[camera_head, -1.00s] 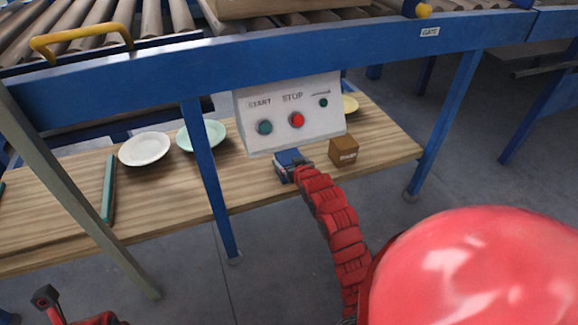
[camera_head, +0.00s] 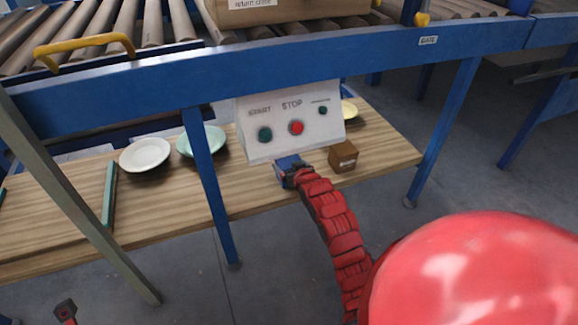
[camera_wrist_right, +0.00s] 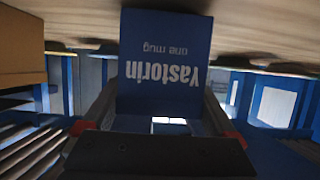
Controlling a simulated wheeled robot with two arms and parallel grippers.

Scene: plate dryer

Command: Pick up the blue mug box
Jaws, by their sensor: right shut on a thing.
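The blue mug box (camera_head: 287,166) is on or just above the wooden shelf, in front of the control panel. My right gripper (camera_head: 296,176) is shut on it, with the red arm reaching in from the lower right. In the right wrist view the blue mug box (camera_wrist_right: 165,60) stands between the fingers (camera_wrist_right: 160,118), its lettering upside down. Whether it touches the shelf I cannot tell. My left gripper (camera_head: 65,310) shows only as a small dark and red part at the bottom left edge; its fingers are not clear.
A brown box (camera_head: 343,156) stands close right of the gripper. The control panel (camera_head: 290,125) with buttons is right behind. A white plate (camera_head: 145,154) and a pale green plate (camera_head: 208,140) lie left on the wooden shelf (camera_head: 260,206). A blue frame leg (camera_head: 207,190) and conveyor beam (camera_head: 270,65) are obstacles.

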